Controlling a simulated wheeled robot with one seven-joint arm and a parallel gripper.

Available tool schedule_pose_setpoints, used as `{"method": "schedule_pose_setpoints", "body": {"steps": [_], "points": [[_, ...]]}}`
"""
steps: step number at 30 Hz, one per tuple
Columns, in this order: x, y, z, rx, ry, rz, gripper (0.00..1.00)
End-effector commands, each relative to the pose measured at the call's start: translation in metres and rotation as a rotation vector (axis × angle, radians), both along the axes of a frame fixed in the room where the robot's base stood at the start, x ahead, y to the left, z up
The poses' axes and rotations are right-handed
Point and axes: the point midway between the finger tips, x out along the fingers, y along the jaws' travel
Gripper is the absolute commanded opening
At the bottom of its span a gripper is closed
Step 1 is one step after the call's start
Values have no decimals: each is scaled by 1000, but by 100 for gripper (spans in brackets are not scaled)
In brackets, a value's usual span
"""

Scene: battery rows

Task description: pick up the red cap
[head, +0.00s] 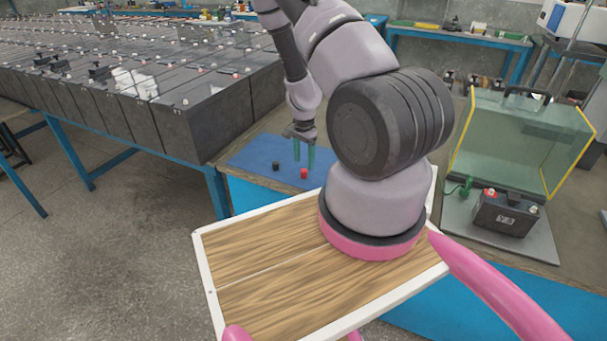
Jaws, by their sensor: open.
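The red cap (304,173) is a small red piece on the blue mat (258,151) on the table ahead. My gripper (304,157) points down with two green fingers, apart and empty. It is just above and beside the red cap in the picture; I cannot tell the exact height or whether a finger touches it. A black cap (276,166) sits on the mat to the left of the red cap.
Rows of dark batteries (130,85) fill a blue-legged bench at left. At right a clear tank-like box (525,140) with yellow edges stands behind a black battery (505,214). A wooden tray top (270,262) is in front.

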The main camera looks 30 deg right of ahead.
Motion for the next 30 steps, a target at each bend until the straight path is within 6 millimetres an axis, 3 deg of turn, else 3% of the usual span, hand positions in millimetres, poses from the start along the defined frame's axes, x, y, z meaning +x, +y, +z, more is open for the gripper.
{"method": "schedule_pose_setpoints", "body": {"steps": [7, 16, 21, 30], "points": [[1, -1, -35, 1, 3, -2, 66], [2, -1, -39, 0, 0, 0, 66], [1, -1, -39, 0, 0, 0, 1], [1, -1, -39, 1, 1, 0, 0]]}}
